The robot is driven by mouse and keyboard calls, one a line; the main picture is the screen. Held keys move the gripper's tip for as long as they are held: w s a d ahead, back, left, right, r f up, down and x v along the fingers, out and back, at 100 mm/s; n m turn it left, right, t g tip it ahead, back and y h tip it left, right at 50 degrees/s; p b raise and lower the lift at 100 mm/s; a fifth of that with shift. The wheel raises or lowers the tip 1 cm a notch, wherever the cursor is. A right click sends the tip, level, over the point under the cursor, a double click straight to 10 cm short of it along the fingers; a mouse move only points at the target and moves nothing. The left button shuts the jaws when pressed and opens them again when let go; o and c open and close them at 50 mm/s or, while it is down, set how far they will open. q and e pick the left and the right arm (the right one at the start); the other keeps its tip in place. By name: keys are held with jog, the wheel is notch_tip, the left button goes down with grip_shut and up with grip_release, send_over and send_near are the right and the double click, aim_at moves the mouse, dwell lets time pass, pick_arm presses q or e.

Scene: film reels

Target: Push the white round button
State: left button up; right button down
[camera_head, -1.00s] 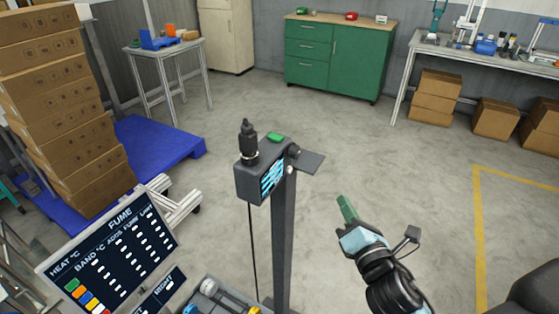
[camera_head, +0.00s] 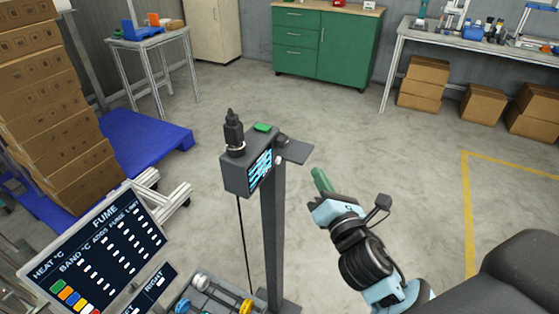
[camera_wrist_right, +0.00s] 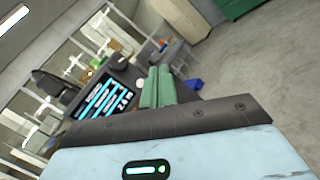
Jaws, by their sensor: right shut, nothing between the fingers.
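A dark box (camera_head: 248,172) with a lit cyan-lined screen stands on a dark post. A small white round button (camera_head: 278,161) shows at the right end of its screen side, close to the post. My right gripper (camera_head: 322,181) has green fingers, shut and empty, to the right of the post and slightly lower in the picture than the button. It is apart from the box. In the right wrist view the shut fingers (camera_wrist_right: 157,88) overlap the right part of the box, whose screen (camera_wrist_right: 101,99) shows to their left. My left gripper is out of view.
A black knob (camera_head: 233,133) and a green button (camera_head: 263,127) sit on top of the box. A small dark plate (camera_head: 297,152) juts right from the post. A FUME panel (camera_head: 95,250) and a tray of parts (camera_head: 210,294) are lower left. Floor beyond the gripper is clear.

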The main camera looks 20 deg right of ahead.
aim_at(278, 161)
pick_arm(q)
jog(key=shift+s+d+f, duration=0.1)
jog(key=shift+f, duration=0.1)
pick_arm(e)
jog(key=w+a, duration=0.4)
jog(key=shift+w, duration=0.25)
dwell(1.6)
jog(key=shift+w, duration=0.1)
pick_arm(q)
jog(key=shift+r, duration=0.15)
pick_arm(e)
jog(key=shift+w+a, duration=0.25)
jog(key=shift+a, duration=0.05)
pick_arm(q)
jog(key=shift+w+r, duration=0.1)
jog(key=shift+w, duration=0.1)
pick_arm(e)
jog(key=shift+w+a, duration=0.25)
jog(key=shift+w, duration=0.05)
dwell(0.7)
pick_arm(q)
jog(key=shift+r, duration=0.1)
pick_arm(e)
jog(key=shift+s+d, duration=0.1)
jog(key=shift+s, duration=0.05)
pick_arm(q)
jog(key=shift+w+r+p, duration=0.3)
pick_arm(e)
jog(key=shift+s+d, duration=0.45)
jog(key=shift+s, duration=0.05)
